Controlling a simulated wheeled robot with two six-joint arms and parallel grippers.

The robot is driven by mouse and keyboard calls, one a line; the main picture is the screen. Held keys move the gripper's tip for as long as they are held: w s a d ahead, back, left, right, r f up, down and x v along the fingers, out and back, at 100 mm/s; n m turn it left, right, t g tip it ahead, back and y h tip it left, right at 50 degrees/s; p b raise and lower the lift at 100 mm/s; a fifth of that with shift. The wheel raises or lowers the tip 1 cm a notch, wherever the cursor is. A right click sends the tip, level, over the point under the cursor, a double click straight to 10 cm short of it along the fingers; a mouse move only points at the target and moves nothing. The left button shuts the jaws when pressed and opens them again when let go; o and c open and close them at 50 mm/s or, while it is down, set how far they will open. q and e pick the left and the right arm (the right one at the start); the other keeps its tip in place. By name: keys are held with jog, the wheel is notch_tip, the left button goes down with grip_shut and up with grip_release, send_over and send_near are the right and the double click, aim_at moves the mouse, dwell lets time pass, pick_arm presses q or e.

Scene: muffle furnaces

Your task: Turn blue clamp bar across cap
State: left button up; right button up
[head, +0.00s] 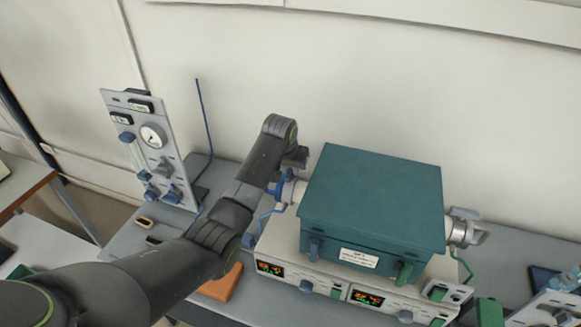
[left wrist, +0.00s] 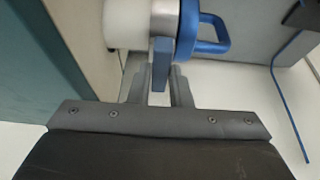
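The blue cap (head: 277,189) closes the left end of the tube on the green furnace (head: 375,205). In the left wrist view the blue cap (left wrist: 188,28) has a blue loop handle and sits against a silver ring and white tube. The blue clamp bar (left wrist: 161,62) stands upright in that picture beside the ring. My left gripper (left wrist: 161,80) has a finger on each side of the bar, closely against it. In the head view my left gripper (head: 296,158) is by the cap, partly hidden by its wrist. My right gripper is not in view.
The furnace rests on a pale control box (head: 330,285) with lit displays. A grey gauge panel (head: 150,145) stands to the left, with a blue tube rising beside it. An orange block (head: 222,284) lies in front. Another tube end (head: 464,230) sticks out at right.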

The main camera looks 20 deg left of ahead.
pick_arm(q)
grip_shut()
jog(key=shift+n, duration=0.3)
jog(key=n+y, duration=0.1)
jog(key=n, duration=0.2)
jog(key=n+y, duration=0.1)
jog(key=n, duration=0.2)
jog(key=shift+w+d+g+y, duration=0.1)
jog(key=shift+d+g+y, duration=0.1)
jog(key=shift+g+y, duration=0.1)
jog(key=n+g+y, duration=0.1)
jog(key=n, duration=0.2)
jog(key=shift+w+d+n, duration=0.1)
jog(key=shift+n, duration=0.3)
jog(key=n+g+b, duration=0.1)
jog(key=n+b, duration=0.1)
jog(key=n, duration=0.1)
jog(key=shift+w+f+n+y+b, duration=0.1)
jog(key=shift+n+y+b, duration=0.2)
jog(key=shift+y, duration=0.1)
jog(key=n+g+b, duration=0.1)
jog(key=n+b, duration=0.1)
jog(key=shift+n, duration=0.4)
jog(key=shift+n+g+b, duration=0.4)
jog(key=shift+n+b, duration=0.2)
jog(key=shift+b, duration=0.2)
